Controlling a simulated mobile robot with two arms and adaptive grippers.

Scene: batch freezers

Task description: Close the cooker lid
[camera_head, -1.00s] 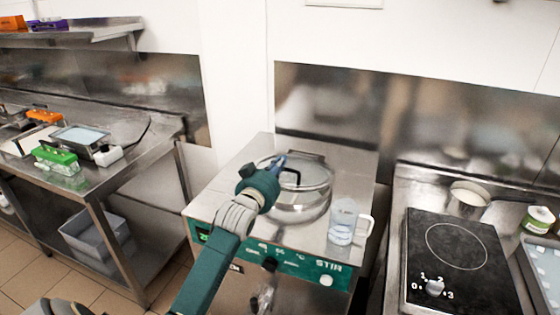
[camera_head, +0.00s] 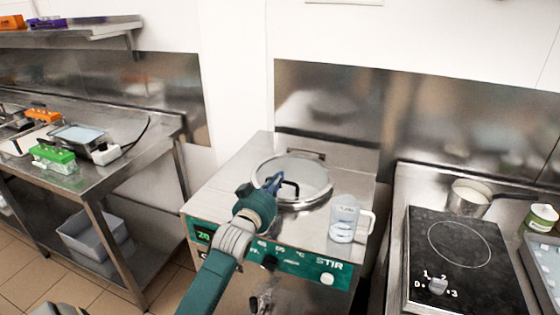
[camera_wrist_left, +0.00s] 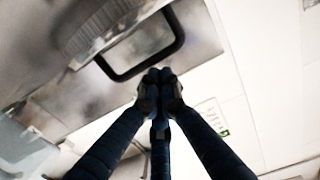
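The cooker lid (camera_head: 308,180) is a round, shiny disc with a black loop handle (camera_head: 289,189). It lies down over the round opening on top of the cooker (camera_head: 228,187), looking flat and flush. My left gripper (camera_head: 274,182) is at the left side of the handle, just above the lid. In the left wrist view, its dark fingertips (camera_wrist_left: 160,85) are together beside the black handle (camera_wrist_left: 145,45), with nothing seen between them. I cannot tell whether they touch the handle. My right gripper is not in view.
A clear measuring jug (camera_head: 345,218) stands on the cooker's front right corner. To the right are a black hob (camera_head: 462,250) and a metal pot (camera_head: 469,198). A steel table (camera_head: 130,172) with containers stands at the left. A metal splashback (camera_head: 330,105) is behind the cooker.

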